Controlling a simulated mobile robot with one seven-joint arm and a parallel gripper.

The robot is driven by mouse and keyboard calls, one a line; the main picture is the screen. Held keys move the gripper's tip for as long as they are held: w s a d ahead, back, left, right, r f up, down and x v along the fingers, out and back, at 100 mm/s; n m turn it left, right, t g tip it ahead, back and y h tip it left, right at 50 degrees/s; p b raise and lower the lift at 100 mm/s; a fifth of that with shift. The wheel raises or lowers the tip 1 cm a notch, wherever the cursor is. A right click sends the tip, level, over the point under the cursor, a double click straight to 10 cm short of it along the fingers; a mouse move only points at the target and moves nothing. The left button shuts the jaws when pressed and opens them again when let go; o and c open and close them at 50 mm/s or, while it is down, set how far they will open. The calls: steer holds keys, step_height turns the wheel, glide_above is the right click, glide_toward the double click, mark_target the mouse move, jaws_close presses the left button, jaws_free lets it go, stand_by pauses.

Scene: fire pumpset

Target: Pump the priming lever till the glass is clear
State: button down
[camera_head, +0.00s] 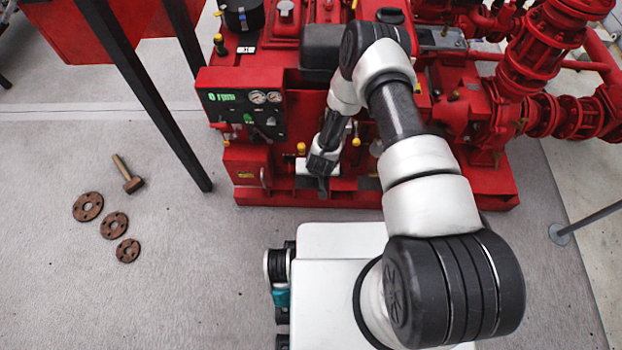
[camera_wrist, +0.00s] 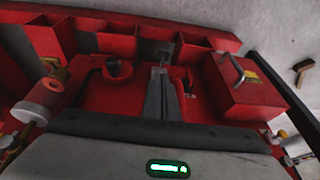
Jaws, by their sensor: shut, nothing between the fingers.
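My gripper (camera_head: 322,172) hangs at the front of the red pumpset, pointing down. In the wrist view its dark fingers (camera_wrist: 161,82) are together with nothing between them. Just beyond the fingertips is a small grey metal piece (camera_wrist: 160,52); I cannot tell whether it belongs to the priming lever or whether the fingers touch it. I cannot surely pick out the lever; my gripper and arm cover part of this area.
A red box with a handle (camera_wrist: 252,85) stands beside my gripper. A control panel with gauges (camera_head: 243,110) is above left. Yellow-knobbed fittings (camera_head: 301,148) are close by. Rusty flanges (camera_head: 88,207) and a hammer-like tool (camera_head: 128,175) lie on the otherwise open left floor.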

mark_target(310, 180)
steer(key=b+x, duration=0.1)
steer(key=x, duration=0.2)
steer(key=b+x, duration=0.1)
steer(key=x, duration=0.3)
steer(key=b+x, duration=0.1)
steer(key=x, duration=0.3)
steer(key=shift+s+a+f, duration=0.3)
